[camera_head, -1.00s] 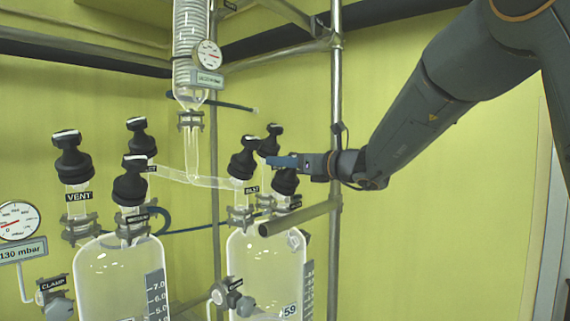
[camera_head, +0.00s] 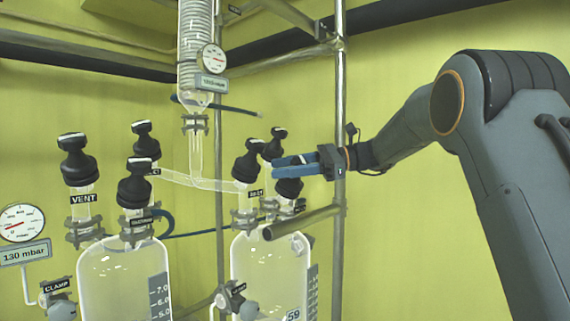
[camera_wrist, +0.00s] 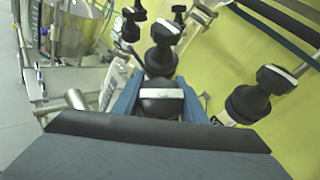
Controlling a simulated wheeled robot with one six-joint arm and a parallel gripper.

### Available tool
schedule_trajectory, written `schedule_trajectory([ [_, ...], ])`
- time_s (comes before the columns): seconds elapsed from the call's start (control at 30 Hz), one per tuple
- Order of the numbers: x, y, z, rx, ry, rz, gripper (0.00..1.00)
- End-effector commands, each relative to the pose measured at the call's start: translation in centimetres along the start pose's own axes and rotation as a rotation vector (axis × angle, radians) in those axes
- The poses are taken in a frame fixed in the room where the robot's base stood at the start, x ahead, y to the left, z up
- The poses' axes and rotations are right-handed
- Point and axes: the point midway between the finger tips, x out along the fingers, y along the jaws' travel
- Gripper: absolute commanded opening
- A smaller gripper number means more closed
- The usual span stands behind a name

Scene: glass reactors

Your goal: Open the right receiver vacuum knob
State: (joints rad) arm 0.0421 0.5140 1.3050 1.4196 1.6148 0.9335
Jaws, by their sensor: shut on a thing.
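The right receiver is a clear glass vessel (camera_head: 262,270) with several black knobs on its top. My gripper (camera_head: 285,168) has blue fingers and is shut on the front right black knob (camera_head: 288,188), at its top. In the wrist view this knob (camera_wrist: 160,106) sits between the two blue fingers, with a white bar across its top. The small label beside the knob in the head view is too small and partly hidden to read. Two other knobs of this vessel, the left one (camera_head: 247,163) and the back one (camera_head: 276,143), stand close by.
The left vessel (camera_head: 110,275) carries several similar black knobs. A metal upright (camera_head: 339,230) stands just right of the vessel, beside my wrist. A cut-off horizontal tube (camera_head: 300,223) lies just below my gripper.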

Motion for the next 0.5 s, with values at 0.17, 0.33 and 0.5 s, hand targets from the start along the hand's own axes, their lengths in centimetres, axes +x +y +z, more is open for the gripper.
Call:
schedule_trajectory([
  [0.17,0.0,0.5,0.1,-0.073,0.000,0.134,0.16],
  [0.33,0.0,0.9,0.0,-0.130,0.000,0.233,0.16],
  [0.5,-0.1,1.2,-0.1,-0.168,-0.001,0.303,0.16],
])
